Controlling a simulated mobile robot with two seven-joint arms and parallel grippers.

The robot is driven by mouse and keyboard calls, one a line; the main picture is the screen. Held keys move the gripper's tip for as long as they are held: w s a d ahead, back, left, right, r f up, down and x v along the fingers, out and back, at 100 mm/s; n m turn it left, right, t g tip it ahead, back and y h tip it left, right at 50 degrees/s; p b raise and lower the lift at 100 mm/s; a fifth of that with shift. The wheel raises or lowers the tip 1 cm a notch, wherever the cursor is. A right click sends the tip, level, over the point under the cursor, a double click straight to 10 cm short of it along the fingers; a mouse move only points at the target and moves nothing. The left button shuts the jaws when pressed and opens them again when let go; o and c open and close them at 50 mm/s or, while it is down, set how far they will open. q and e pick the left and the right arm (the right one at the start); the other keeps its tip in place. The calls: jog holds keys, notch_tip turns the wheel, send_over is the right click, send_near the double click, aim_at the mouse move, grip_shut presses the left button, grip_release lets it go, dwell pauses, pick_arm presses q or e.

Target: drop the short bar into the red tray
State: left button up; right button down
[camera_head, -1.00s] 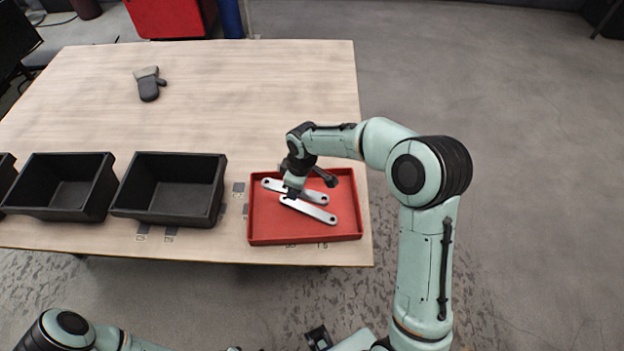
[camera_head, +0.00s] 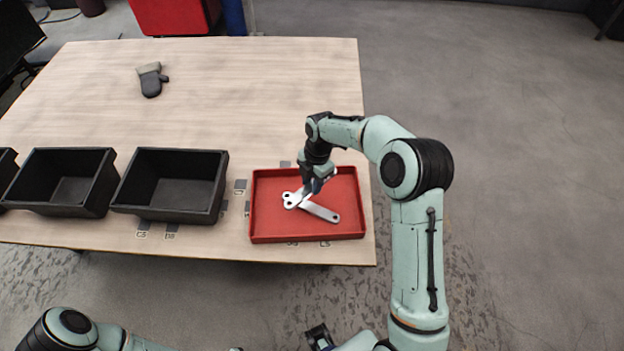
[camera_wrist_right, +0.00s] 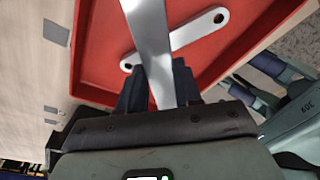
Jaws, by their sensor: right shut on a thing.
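The red tray (camera_head: 258,232) sits at the table's right front corner. One silver bar (camera_head: 322,212) with holes at its ends lies flat in it; in the wrist view this bar (camera_wrist_right: 190,33) runs across the tray. My right gripper (camera_head: 312,188) is over the tray and shut on a second metal bar (camera_head: 296,200), which shows between the dark fingers in the wrist view (camera_wrist_right: 150,38). In the head view the held bar slants across the lying bar's left end; I cannot tell whether they touch. Which bar is shorter is unclear.
Two black bins (camera_head: 205,214) (camera_head: 40,210) stand left of the tray, with part of another at the left edge. A grey and black mitt (camera_head: 151,82) lies at the back left. Dark label patches (camera_head: 240,185) mark the table. The table's middle is clear.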

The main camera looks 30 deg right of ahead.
notch_tip(320, 180, down, 4)
jog(key=shift+f+b, duration=0.1)
jog(key=shift+b, duration=0.95)
pick_arm(q)
jog(key=f, duration=0.1)
jog(key=s+f, duration=0.1)
jog(key=shift+f, duration=0.3)
pick_arm(e)
jog(key=c, duration=0.7)
grip_release()
pick_arm(q)
jog(key=shift+w+r+p, duration=0.2)
jog(key=shift+r+p, duration=0.45)
pick_arm(e)
notch_tip(320, 180, up, 14)
jog(key=d, duration=0.2)
jog(key=shift+w+f, duration=0.2)
jog(key=shift+f, duration=0.05)
